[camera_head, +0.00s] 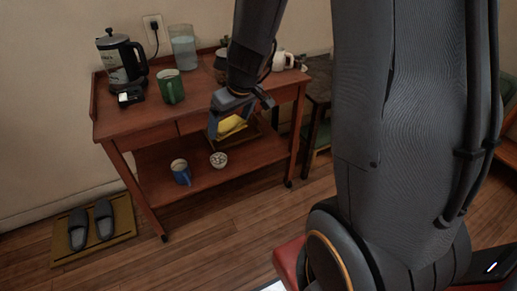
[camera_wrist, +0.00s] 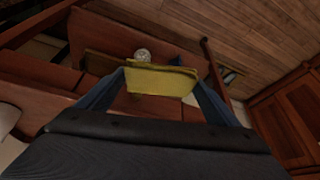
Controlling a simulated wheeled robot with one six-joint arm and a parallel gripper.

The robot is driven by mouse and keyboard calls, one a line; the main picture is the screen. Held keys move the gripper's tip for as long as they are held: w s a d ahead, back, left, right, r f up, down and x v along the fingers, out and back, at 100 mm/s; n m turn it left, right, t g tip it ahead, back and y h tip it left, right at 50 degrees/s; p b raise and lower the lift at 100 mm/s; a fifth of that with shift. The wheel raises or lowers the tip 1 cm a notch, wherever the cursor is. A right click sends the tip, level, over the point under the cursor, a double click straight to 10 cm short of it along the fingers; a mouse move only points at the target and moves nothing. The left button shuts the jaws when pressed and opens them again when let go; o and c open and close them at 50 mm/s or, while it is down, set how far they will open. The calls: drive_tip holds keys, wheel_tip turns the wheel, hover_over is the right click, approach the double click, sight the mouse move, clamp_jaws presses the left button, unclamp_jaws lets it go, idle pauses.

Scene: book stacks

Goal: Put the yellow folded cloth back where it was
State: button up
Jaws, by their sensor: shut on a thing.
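The yellow folded cloth (camera_head: 231,126) is held between the blue fingers of my gripper (camera_head: 230,120), in front of the wooden cart in the head view. In the wrist view the cloth (camera_wrist: 160,80) spans the space between both fingertips, and my gripper (camera_wrist: 158,85) is shut on it. Part of the cloth is hidden by the fingers in the head view. The wooden cart (camera_head: 140,123) has a top and a lower shelf (camera_head: 205,176). I cannot tell which spot the cloth came from.
A blue mug (camera_head: 181,172) and a small bowl (camera_head: 219,160) stand on the lower shelf. Slippers (camera_head: 91,224) lie on a mat at left.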

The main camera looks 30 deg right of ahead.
drive_tip(key=w+d+f+m+b, duration=0.1)
drive_tip(key=w+d+f+b, duration=0.1)
drive_tip(key=d+f+b, duration=0.9)
drive_tip(key=w+d+f+m+h+b, duration=0.1)
drive_tip(key=d+f+b, duration=0.4)
drive_tip(key=f+b, duration=0.7)
drive_tip(key=w+d+f+m+b, duration=0.15)
drive_tip(key=d+f+b, duration=0.6)
drive_tip(key=f, duration=0.85)
drive_tip(key=p, duration=0.6)
approach(262, 152)
drive_tip(key=shift+n, duration=0.25)
drive_tip(key=f, duration=0.1)
drive_tip(key=s+f, duration=0.1)
drive_tip(key=f, duration=0.2)
drive_tip(key=shift+s, duration=0.25)
drive_tip(key=w, duration=0.1)
drive_tip(key=w+f, duration=0.1)
drive_tip(key=w, duration=0.1)
drive_tip(key=shift+w, duration=0.25)
drive_tip(key=shift+f, duration=0.2)
drive_tip(key=shift+f+b, duration=0.15)
drive_tip(key=shift+b, duration=0.15)
drive_tip(key=o, duration=0.9)
